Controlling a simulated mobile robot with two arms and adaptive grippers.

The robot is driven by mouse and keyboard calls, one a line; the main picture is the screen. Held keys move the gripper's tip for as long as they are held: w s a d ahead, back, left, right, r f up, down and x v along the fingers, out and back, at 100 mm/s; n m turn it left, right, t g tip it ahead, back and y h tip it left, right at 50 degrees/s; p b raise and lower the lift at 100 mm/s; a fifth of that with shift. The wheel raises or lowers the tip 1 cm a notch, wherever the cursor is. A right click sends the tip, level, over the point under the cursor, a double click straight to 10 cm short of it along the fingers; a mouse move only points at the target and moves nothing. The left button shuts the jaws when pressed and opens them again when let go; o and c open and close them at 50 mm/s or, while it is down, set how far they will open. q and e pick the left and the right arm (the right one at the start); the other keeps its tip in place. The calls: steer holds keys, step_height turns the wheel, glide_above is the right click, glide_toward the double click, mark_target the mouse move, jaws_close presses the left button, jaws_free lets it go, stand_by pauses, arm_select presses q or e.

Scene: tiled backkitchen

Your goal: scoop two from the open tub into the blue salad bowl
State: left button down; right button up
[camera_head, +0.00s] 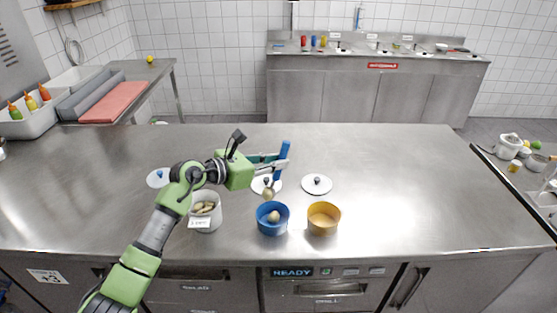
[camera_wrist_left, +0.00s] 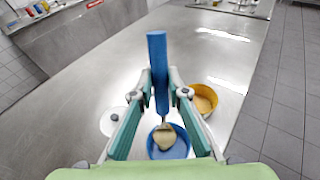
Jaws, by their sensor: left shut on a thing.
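My left gripper (camera_head: 284,163) is shut on the blue handle (camera_head: 283,152) of a scoop; the handle also shows between the fingers in the left wrist view (camera_wrist_left: 158,70). The scoop's head (camera_head: 268,193) hangs just above the blue salad bowl (camera_head: 265,226) and looks beige. A beige lump (camera_head: 273,216) shows inside the bowl. In the left wrist view, beige stuff (camera_wrist_left: 166,136) shows over or in the blue bowl (camera_wrist_left: 180,150); I cannot tell which. The open white tub (camera_head: 206,223), with a label and beige pieces inside, stands left of the bowl. My right gripper is out of view.
A yellow bowl (camera_head: 323,229) with yellowish contents stands just right of the blue bowl. Lids lie behind: one at right (camera_head: 317,184), one behind the blue bowl (camera_head: 260,186), one at left (camera_head: 157,178). The steel counter's right part (camera_head: 410,190) is clear.

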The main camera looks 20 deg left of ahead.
mark_target(270, 192)
arm_select(q)
steer(key=f+b, duration=0.2)
steer(key=f, duration=0.1)
steer(key=f+b, duration=0.5)
steer(key=f, duration=0.2)
steer(key=shift+d+b, duration=0.25)
steer(key=shift+b, duration=0.05)
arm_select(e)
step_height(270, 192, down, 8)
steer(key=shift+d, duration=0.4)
arm_select(q)
steer(key=shift+f, duration=0.1)
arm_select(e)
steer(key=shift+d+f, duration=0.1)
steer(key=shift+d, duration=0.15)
arm_select(q)
steer(key=shift+f, duration=0.25)
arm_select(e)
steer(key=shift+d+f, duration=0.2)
arm_select(q)
steer(key=shift+f+b, duration=0.5)
steer(key=shift+b, duration=0.15)
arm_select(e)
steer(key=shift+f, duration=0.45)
arm_select(q)
steer(key=shift+f, duration=0.4)
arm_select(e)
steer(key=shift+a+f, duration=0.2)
